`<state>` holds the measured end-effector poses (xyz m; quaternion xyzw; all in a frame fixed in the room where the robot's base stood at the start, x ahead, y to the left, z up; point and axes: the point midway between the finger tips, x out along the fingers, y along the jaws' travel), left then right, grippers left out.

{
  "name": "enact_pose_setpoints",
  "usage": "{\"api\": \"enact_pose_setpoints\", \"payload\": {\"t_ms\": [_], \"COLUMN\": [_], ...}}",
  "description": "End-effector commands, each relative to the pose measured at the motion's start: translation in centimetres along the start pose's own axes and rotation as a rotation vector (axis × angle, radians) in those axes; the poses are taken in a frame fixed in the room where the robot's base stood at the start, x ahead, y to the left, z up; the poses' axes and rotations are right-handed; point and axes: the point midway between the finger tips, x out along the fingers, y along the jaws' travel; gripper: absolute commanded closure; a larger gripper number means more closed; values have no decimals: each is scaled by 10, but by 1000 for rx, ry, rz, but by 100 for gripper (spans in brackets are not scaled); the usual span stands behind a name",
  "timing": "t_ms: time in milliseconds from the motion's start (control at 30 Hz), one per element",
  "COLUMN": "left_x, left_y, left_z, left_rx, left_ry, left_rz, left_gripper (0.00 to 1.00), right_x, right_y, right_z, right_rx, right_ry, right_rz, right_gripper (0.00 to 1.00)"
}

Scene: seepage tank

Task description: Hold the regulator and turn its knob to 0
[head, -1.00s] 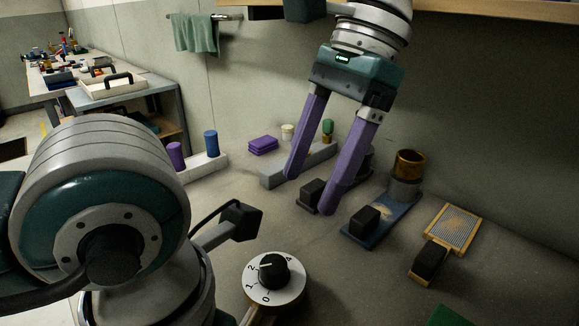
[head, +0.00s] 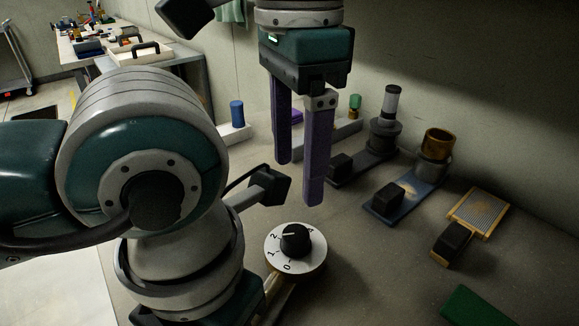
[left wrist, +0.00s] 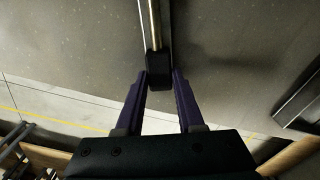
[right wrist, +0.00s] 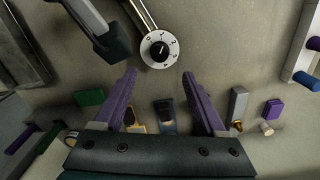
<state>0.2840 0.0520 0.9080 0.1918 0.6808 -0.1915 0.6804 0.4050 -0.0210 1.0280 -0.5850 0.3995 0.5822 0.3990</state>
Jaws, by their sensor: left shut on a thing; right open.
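The regulator's round white dial (head: 279,262) with its black knob (head: 295,240) faces up in the head view. The knob's white line points left, about toward the 2. The dial and knob also show in the right wrist view (right wrist: 160,49), beyond the fingertips. My right gripper (head: 298,180) is open and empty, above and behind the knob, not touching it. My left gripper (left wrist: 160,85) is shut on a black block (left wrist: 158,67) at the end of the regulator's metal stem. In the head view my left arm hides my left fingers.
Near the dial stands a black block on a grey arm (head: 268,186). Behind and right are a blue base with a brass cup (head: 436,143), a dark stand (head: 383,135), a framed mesh plate (head: 480,213) and a green slab (head: 485,306). The wall closes off the back.

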Motion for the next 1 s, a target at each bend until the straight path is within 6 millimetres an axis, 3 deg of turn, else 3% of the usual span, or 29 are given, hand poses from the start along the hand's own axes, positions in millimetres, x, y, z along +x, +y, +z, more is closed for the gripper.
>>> {"api": "enact_pose_setpoints", "payload": {"t_ms": [200, 400, 600, 933, 1000], "left_x": [0, 0, 0, 0, 0], "left_y": [0, 0, 0, 0, 0], "left_z": [0, 0, 0, 0, 0], "left_rx": [0, 0, 0, 0, 0], "left_ry": [0, 0, -1, -1, -1], "left_rz": [0, 0, 0, 0, 0], "left_gripper": [100, 100, 100, 100, 100], "right_x": [50, 85, 99, 102, 102], "right_y": [2, 1, 1, 0, 0], "right_z": [1, 1, 0, 0, 0], "right_rx": [2, 1, 0, -2, -1], "right_ry": [-4, -4, -4, -4, -4], "right_rz": [7, 3, 3, 1, 1], "right_gripper": [26, 26, 26, 26, 34]}}
